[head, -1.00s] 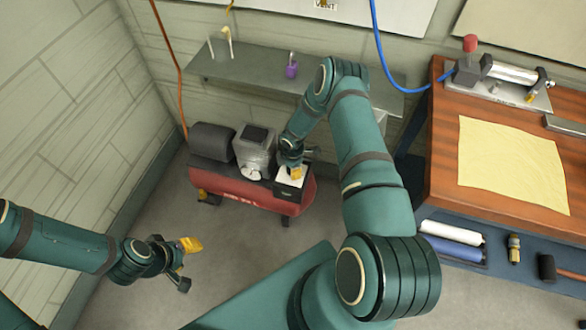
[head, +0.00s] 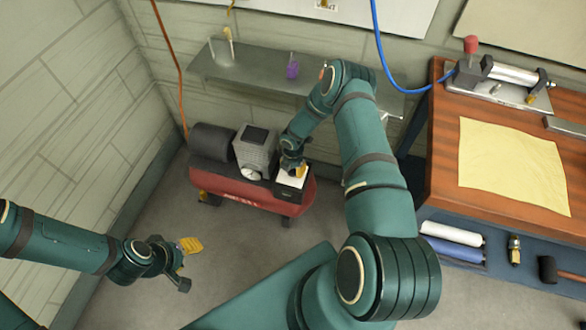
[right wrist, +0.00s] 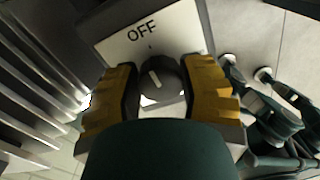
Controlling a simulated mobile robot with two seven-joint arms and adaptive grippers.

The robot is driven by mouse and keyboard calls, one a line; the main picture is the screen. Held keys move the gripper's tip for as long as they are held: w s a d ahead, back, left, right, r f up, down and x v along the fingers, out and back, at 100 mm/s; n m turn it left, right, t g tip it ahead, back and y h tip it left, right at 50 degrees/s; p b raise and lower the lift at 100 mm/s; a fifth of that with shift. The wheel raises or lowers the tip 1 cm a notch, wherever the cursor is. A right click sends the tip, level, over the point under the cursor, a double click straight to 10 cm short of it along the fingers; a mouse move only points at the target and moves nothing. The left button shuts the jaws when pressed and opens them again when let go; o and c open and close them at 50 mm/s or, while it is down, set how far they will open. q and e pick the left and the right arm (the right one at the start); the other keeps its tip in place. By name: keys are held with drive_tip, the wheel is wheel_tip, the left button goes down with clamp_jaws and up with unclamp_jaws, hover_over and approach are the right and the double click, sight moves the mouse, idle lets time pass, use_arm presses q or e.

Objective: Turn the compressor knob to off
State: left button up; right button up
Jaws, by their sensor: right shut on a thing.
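The red compressor (head: 235,188) stands on the floor by the wall, with a control box (head: 290,190) at its right end. In the right wrist view the black knob (right wrist: 162,76) sits on a white plate (right wrist: 185,33) marked OFF. The knob's white pointer line tilts a little left of straight up, roughly toward the OFF lettering. My right gripper (right wrist: 160,98) is shut on the knob, one yellow finger on each side; in the head view it hides the knob. My left gripper (head: 186,264) is open and empty above the floor at lower left.
A grey shelf (head: 345,90) with a purple item (head: 292,69) hangs above the compressor. A wooden workbench (head: 450,190) with a yellow sheet (head: 510,165) stands at right. An orange hose (head: 170,75) runs down the wall. Floor in front of the compressor is clear.

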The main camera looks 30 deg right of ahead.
drive_tip(key=shift+f, duration=0.1)
idle(0.4)
drive_tip(key=o, duration=1.2)
wheel_tip(320, 180, up, 12)
drive_tip(key=shift+r, duration=0.1)
drive_tip(key=s+a+r+m+y, duration=0.1)
drive_tip(key=s+a+r+m, duration=0.1)
drive_tip(key=s+a+m, duration=0.3)
drive_tip(key=s+a+r+m+t+y, duration=0.1)
drive_tip(key=s+a+r+m, duration=0.1)
drive_tip(key=s+a+m, duration=0.4)
drive_tip(key=s+a+r+m+y, duration=0.1)
drive_tip(key=s+a+r+m, duration=0.2)
drive_tip(key=s+a+m, duration=0.3)
drive_tip(key=shift+a+m+t+y, duration=0.2)
drive_tip(key=shift+a+m, duration=1.15)
drive_tip(key=shift+m, duration=0.6)
drive_tip(key=shift+a+m+t+y, duration=0.2)
drive_tip(key=shift+a+m, duration=1.15)
drive_tip(key=shift+m, duration=0.6)
